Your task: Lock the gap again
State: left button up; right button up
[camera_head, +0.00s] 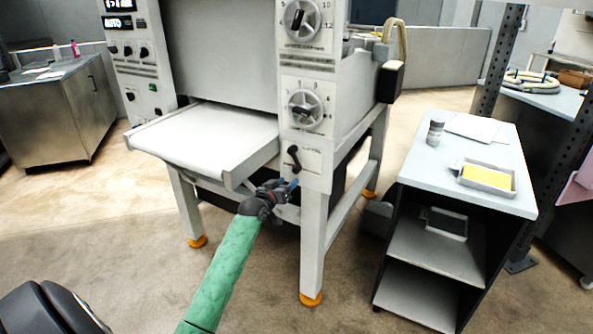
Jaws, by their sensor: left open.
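The roller sheeter's white front panel carries a small black lever (293,158), which looks like the gap lock. The lever stands slightly tilted on its plate, below the lower round dial (305,109). Small lettering beside it is too small to read. My left gripper (291,186), at the end of a green-sleeved arm, is open just below the lever and a little in front of the panel. It appears apart from the lever and holds nothing. My right gripper is not in view.
An upper dial (302,19) sits higher on the panel. The white feed table (205,135) juts out left of the lever, close above my gripper. A sheeter leg (313,245) stands below. A side cart (475,150) with a tray and jar is at right.

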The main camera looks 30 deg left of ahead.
aim_at(294, 170)
pick_arm(q)
jog(key=shift+w+a+r+t, duration=0.1)
jog(key=shift+w+r+t, duration=0.1)
jog(key=shift+r, duration=0.2)
jog(key=shift+w+a+r+t, duration=0.1)
jog(key=shift+w+r+t, duration=0.1)
jog(key=shift+r, duration=0.2)
jog(key=shift+w+p, duration=0.4)
jog(key=shift+w, duration=0.55)
jog(key=w, duration=0.4)
jog(key=shift+w+a+p, duration=0.1)
jog(key=shift+a+p, duration=0.15)
jog(key=shift+p, duration=0.15)
jog(key=shift+w+f, duration=0.1)
jog(key=shift+w, duration=0.35)
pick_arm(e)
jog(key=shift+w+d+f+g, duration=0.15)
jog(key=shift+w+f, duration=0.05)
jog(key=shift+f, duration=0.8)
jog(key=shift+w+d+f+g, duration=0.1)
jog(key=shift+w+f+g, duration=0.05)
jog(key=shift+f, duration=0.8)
pick_arm(q)
grip_shut()
